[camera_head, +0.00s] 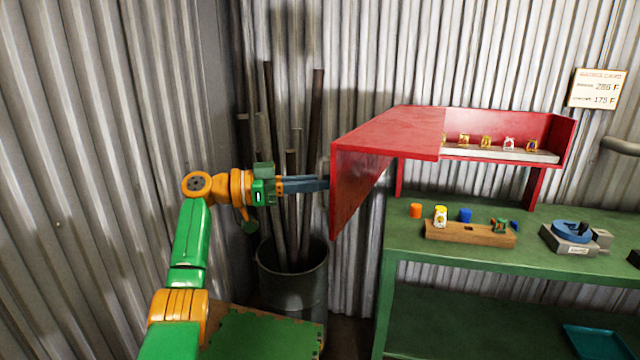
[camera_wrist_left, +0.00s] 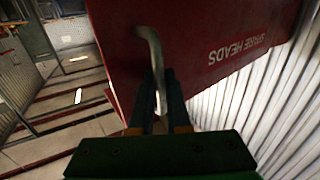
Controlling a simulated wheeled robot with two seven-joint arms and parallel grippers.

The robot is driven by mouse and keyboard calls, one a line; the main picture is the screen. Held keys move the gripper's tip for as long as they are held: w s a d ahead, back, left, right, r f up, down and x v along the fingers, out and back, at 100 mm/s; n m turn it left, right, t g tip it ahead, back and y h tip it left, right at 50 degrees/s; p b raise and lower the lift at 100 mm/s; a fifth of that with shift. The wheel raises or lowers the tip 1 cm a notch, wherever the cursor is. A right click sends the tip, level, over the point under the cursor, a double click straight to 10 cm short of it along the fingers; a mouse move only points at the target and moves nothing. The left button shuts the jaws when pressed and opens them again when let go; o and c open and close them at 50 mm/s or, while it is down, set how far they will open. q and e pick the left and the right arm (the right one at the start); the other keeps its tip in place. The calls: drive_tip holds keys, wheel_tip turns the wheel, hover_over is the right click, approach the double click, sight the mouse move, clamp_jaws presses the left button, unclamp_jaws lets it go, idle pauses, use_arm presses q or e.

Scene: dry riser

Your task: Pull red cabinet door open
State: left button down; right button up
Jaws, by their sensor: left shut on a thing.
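The red cabinet (camera_head: 555,140) stands on the green workbench with its inside showing at the right. Its red door (camera_head: 350,190) is swung out towards me on the left side. In the left wrist view the door (camera_wrist_left: 200,30) bears the words "SPARE HEADS" and a pale metal handle (camera_wrist_left: 153,50). My left gripper (camera_head: 326,184) reaches the door's outer face from the left. In the left wrist view its fingers (camera_wrist_left: 160,95) are shut on the handle. My right gripper is in neither view.
A bin (camera_head: 292,290) of upright rods stands behind my left arm. The green workbench (camera_head: 420,265) carries a wooden block (camera_head: 470,234), small coloured caps and a blue-topped device (camera_head: 572,232). Corrugated walls close the left and back. A blue tray (camera_head: 595,340) lies on the lower shelf.

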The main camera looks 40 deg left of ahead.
use_arm(q)
drive_tip(key=c, duration=1.2)
unclamp_jaws()
drive_tip(key=shift+o, duration=0.2)
drive_tip(key=shift+s+a+f, duration=0.1)
drive_tip(key=shift+s+a, duration=0.05)
drive_tip(key=shift+s, duration=0.05)
drive_tip(key=b+v, duration=0.1)
drive_tip(key=v, duration=0.5)
drive_tip(key=shift+s, duration=0.15)
drive_tip(key=shift+a, duration=0.15)
